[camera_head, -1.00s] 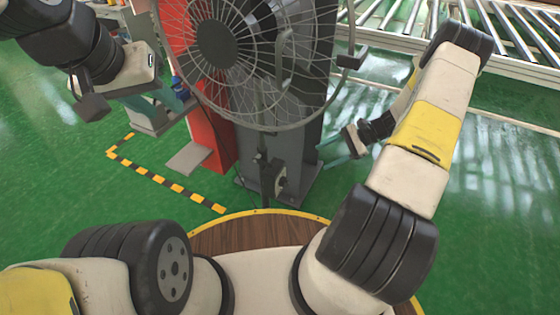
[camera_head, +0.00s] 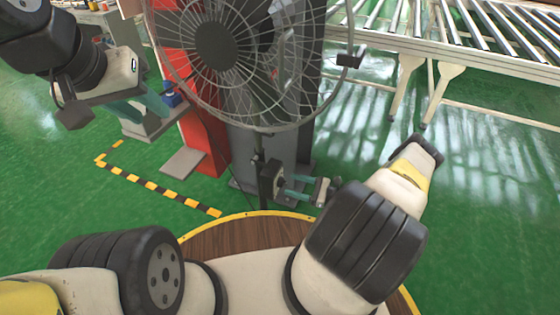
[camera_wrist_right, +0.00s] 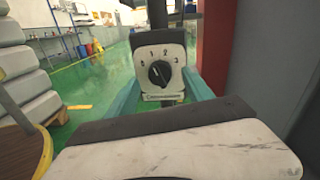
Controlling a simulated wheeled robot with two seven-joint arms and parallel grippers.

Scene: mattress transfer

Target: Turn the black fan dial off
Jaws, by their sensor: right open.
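The black fan (camera_head: 217,45) stands upright with its round wire guard facing me. Its control box (camera_head: 271,181) is on the pole below the guard. In the right wrist view the box's pale face carries the black dial (camera_wrist_right: 159,73), with numbers around its upper side; the knob's exact pointing is too small to tell. My right gripper (camera_head: 284,187) is open, pointing at the box from the right, its teal fingers on either side of the box face. I cannot tell if they touch it. My left gripper (camera_head: 148,112) is at the left, away from the fan, partly hidden by its wrist.
A red post (camera_head: 204,135) and a dark grey panel stand behind the fan. A roller conveyor (camera_head: 420,50) runs along the back right. Yellow-black tape (camera_head: 160,188) marks the green floor at the left. Green floor is open at the right.

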